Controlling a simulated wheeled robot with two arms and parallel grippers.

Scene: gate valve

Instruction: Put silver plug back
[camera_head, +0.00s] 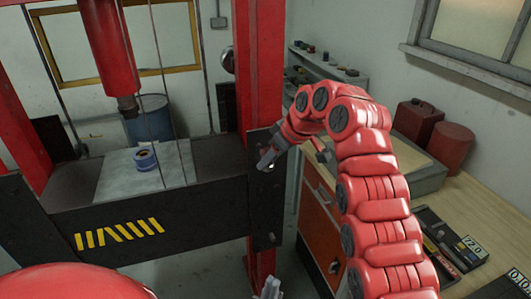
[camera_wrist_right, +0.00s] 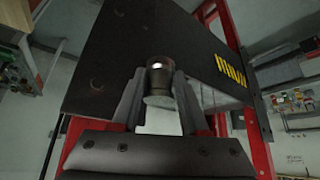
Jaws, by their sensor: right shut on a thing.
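My right gripper (camera_wrist_right: 160,88) is shut on the silver plug (camera_wrist_right: 158,80), a short, dull metal cylinder between the two fingertips in the right wrist view. The plug's far end is against or very near the dark plate (camera_wrist_right: 125,55) of the press beam; I cannot tell whether it sits in a hole. In the head view my right gripper (camera_head: 268,158) is at the right end of the black beam (camera_head: 200,200), by the red post; the plug is barely visible there. My left gripper (camera_head: 270,288) shows only its tips at the bottom edge, and its opening is unclear.
A metal plate (camera_head: 115,185) on the press bed carries a blue ring (camera_head: 145,160), under the red ram (camera_head: 110,50). The red upright (camera_head: 262,90) stands beside my right gripper. At right are an orange-fronted cabinet (camera_head: 322,232) and a wooden bench (camera_head: 480,200) with red canisters.

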